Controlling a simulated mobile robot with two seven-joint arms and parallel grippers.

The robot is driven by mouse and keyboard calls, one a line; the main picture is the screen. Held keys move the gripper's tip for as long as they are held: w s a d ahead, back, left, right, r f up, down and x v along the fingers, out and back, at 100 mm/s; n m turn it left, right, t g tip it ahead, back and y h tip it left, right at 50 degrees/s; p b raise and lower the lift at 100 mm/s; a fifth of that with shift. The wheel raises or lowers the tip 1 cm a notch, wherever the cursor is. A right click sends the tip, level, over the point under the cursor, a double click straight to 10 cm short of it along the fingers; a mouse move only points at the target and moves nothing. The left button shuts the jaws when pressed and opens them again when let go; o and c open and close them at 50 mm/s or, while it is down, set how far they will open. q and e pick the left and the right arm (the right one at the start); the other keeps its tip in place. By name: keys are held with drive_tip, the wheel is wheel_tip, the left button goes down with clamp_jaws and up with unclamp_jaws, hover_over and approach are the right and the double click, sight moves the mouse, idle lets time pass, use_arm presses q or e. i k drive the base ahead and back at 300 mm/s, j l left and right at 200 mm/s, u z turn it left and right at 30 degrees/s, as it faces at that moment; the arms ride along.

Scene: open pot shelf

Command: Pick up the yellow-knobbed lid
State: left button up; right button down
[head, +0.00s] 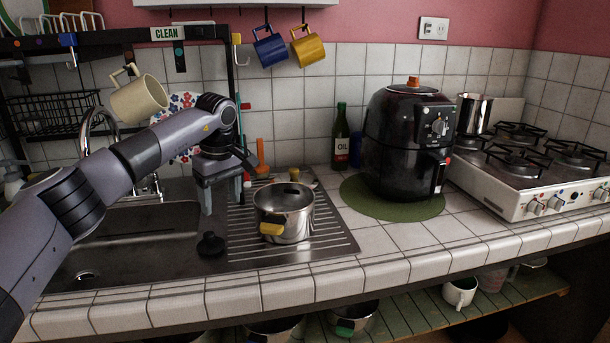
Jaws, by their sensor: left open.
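A steel pot (285,218) with a yellow side handle stands on the ribbed drainboard of the sink. My right gripper is out of view.
The black air fryer (408,143) stands on a green mat (375,202) right of the pot. A black stopper (210,245) lies on the drainboard below my left gripper. Mugs (270,46) hang above. A stove (530,170) is at the right. The front tiles are clear.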

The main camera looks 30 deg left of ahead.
sight(294, 174)
drive_tip(key=i, duration=1.15)
